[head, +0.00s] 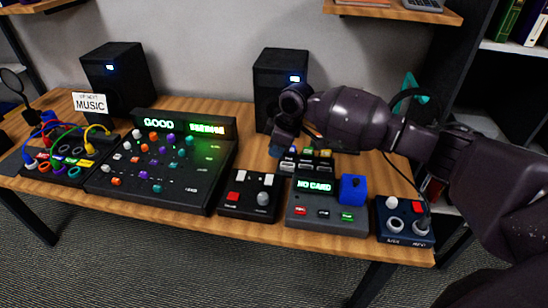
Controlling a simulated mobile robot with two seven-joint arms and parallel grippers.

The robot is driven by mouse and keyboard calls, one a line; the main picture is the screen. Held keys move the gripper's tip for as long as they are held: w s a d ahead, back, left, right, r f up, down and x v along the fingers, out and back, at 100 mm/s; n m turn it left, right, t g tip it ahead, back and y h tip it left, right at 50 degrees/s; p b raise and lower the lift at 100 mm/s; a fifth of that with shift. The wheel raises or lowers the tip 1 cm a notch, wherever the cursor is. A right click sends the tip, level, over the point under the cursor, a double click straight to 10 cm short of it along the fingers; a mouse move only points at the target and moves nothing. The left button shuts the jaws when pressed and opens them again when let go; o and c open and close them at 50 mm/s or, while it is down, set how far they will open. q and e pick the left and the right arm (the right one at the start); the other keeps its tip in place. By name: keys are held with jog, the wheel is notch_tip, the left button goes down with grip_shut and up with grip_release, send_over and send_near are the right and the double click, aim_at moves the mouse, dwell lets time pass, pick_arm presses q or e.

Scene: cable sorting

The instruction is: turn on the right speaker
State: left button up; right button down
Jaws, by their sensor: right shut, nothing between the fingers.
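The right speaker (280,72) is a black box at the back of the table, right of the middle, with a small blue-white light lit on its upper front. My right arm comes in from the right, and my right gripper (284,146) points down in front of the speaker's lower right side. The gripper is shut and empty; its tips are partly hidden behind the small devices, and I cannot tell whether it touches the speaker. The left speaker (117,72) at the back left also shows a lit blue-white light. My left gripper is out of view.
A large mixer (160,165) with a green "GOOD" display fills the table's left middle. A "MUSIC" sign (91,103), a cable patch box (60,165), a joystick box (250,197), a "NO CARD" device (327,211) and a blue knob box (403,220) stand along the table. Bare wood (245,125) shows left of the right speaker.

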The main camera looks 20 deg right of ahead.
jog(key=v, duration=0.2)
jog(key=shift+s+r, duration=0.35)
jog(key=w+a+r+t+y, duration=0.2)
jog(key=w+a+r+t, duration=0.3)
jog(key=w+t, duration=0.15)
jog(key=s+d+f+m+t+h, duration=0.1)
jog(key=s+d+f+m, duration=0.1)
jog(key=s+f, duration=0.6)
jog(key=s+d+f+m+h, duration=0.2)
jog(key=s+f, duration=0.7)
jog(key=s, duration=0.9)
jog(key=s+d+f+m+t+h, duration=0.1)
jog(key=s+f+m, duration=0.5)
jog(key=s, duration=0.7)
notch_tip(320, 180, down, 3)
jog(key=shift+d+r+t+h, duration=0.3)
jog(key=shift+d+h, duration=0.2)
jog(key=shift+d, duration=0.3)
